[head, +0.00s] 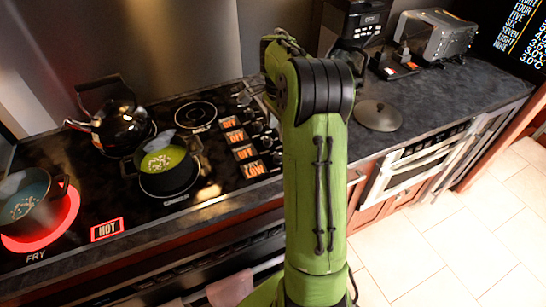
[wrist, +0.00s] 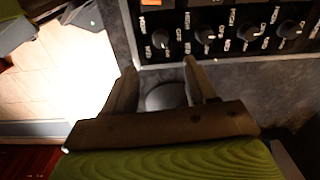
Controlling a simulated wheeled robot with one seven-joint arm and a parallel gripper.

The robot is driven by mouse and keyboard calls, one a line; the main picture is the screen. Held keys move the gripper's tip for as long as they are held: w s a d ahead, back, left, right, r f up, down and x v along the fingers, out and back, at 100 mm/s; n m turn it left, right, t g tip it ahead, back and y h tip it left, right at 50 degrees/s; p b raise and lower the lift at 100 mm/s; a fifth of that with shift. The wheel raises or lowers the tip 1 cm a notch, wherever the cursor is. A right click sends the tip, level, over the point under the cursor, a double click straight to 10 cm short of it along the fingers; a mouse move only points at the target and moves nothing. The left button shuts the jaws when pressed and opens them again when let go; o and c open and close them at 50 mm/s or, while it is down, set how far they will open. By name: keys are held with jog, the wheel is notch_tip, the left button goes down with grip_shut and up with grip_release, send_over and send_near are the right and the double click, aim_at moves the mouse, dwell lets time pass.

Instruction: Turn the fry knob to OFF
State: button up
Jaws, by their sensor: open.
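A row of dark knobs with white pointers runs across the top of the wrist view. The leftmost knob (wrist: 160,39) lies just beyond my gripper (wrist: 160,66), whose fingers are apart, empty and not touching it. Another knob (wrist: 205,34) is to its right. I cannot read which knob is fry. In the head view the FRY burner (head: 45,236) glows red under a dark pot (head: 28,203). The nearest display (head: 252,169) beside the knobs reads LOW; the other three read OFF. My arm hides the gripper in the head view.
A green-filled pot (head: 165,165) and a black kettle (head: 112,122) stand on the cooktop. A HOT sign (head: 107,229) is lit. A round lid (head: 378,115) lies on the counter right of my arm, near a toaster oven (head: 436,36). The floor at right is clear.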

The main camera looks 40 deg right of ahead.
aim_at(277, 156)
notch_tip(277, 156, down, 11)
jog(key=shift+a+f+b, duration=0.1)
jog(key=shift+f+b, duration=0.05)
jog(key=shift+b, duration=0.7)
jog(key=shift+c, duration=0.4)
grip_shut()
